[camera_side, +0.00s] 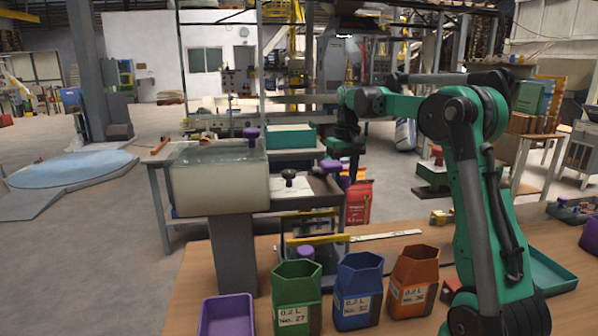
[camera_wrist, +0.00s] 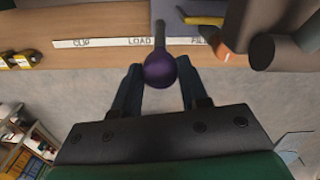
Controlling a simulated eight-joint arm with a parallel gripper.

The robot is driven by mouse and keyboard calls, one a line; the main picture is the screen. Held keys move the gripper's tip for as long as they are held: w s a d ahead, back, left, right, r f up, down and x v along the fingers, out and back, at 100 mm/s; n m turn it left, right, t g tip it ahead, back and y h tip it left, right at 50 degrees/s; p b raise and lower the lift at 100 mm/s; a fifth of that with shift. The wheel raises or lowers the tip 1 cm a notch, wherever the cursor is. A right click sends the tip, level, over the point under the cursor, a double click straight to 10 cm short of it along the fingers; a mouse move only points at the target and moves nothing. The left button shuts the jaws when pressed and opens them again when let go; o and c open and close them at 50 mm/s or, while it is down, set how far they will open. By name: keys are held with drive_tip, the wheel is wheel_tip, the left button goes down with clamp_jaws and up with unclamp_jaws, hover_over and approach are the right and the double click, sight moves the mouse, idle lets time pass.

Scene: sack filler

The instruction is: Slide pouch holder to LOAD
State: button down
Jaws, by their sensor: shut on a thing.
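In the wrist view my gripper (camera_wrist: 160,82) has one finger on each side of a purple ball knob (camera_wrist: 160,70) and is shut on it. A dark stem (camera_wrist: 160,35) runs from the knob toward a pale label strip (camera_wrist: 106,42) marked CLIP, LOAD and FILL. The stem stands near the right end of the word LOAD, between it and the partly covered FILL. The pouch holder's body cannot be made out clearly. In the side view my gripper (camera_side: 344,152) is above the table's far edge, close to a purple knob (camera_side: 331,166).
A pale strip (camera_side: 385,235) lies on the wooden table. Green (camera_side: 297,295), blue (camera_side: 358,285) and orange (camera_side: 413,278) bins and a purple tray (camera_side: 227,315) stand in front. A large translucent tank (camera_side: 218,178) is left of my gripper. Yellow items (camera_wrist: 20,60) sit left of CLIP.

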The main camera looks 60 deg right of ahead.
drive_tip(key=shift+s+d, duration=0.1)
idle(0.7)
drive_tip(key=s+d, duration=0.9)
drive_tip(key=shift+c, duration=2.3)
unclamp_jaws()
drive_tip(key=shift+r, duration=0.15)
wheel_tip(320, 180, up, 5)
drive_tip(key=shift+r, duration=0.2)
